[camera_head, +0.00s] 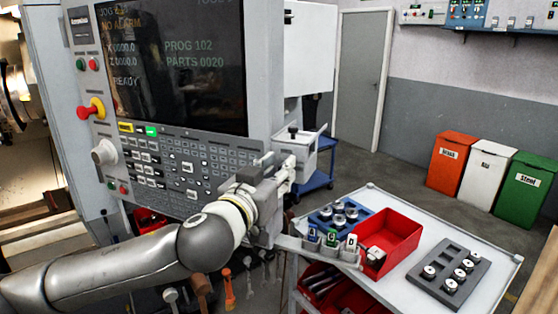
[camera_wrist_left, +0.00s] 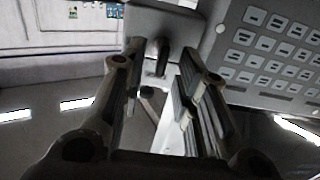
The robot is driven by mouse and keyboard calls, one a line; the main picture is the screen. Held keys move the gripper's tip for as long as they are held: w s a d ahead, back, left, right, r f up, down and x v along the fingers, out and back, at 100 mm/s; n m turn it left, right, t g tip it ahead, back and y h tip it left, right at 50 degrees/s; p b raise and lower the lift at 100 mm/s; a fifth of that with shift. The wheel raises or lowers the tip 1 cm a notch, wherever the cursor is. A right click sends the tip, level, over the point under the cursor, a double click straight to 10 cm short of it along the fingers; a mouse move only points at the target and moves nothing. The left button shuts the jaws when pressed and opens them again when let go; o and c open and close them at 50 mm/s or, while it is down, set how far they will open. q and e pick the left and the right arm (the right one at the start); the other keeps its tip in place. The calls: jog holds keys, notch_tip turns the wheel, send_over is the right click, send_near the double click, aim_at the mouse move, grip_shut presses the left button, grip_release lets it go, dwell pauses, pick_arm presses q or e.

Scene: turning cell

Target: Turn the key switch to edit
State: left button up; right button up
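The machine's control panel (camera_head: 190,165) has a dark screen (camera_head: 175,62) above rows of grey keys. The screen reads JOG, NO ALARM and READY. My left gripper (camera_head: 284,166) is at the panel's lower right edge. In the left wrist view my left gripper (camera_wrist_left: 158,88) is open, its two fingers apart. A dark, upright key-like piece (camera_wrist_left: 161,58), which looks like the key switch, stands on a grey housing beyond and between the fingertips. Contact cannot be told. The switch's markings are not readable, and the gripper hides that spot in the head view. My right gripper is not in view.
A red emergency button (camera_head: 92,109) and a grey dial (camera_head: 104,152) are on the panel's left side. A cart (camera_head: 480,255) at lower right carries a red bin (camera_head: 392,232) and round metal parts. Red, white and green bins stand by the wall. Open floor lies between.

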pick_arm(q)
jog(key=shift+w+d, duration=0.2)
jog(key=shift+w, duration=0.2)
grip_shut()
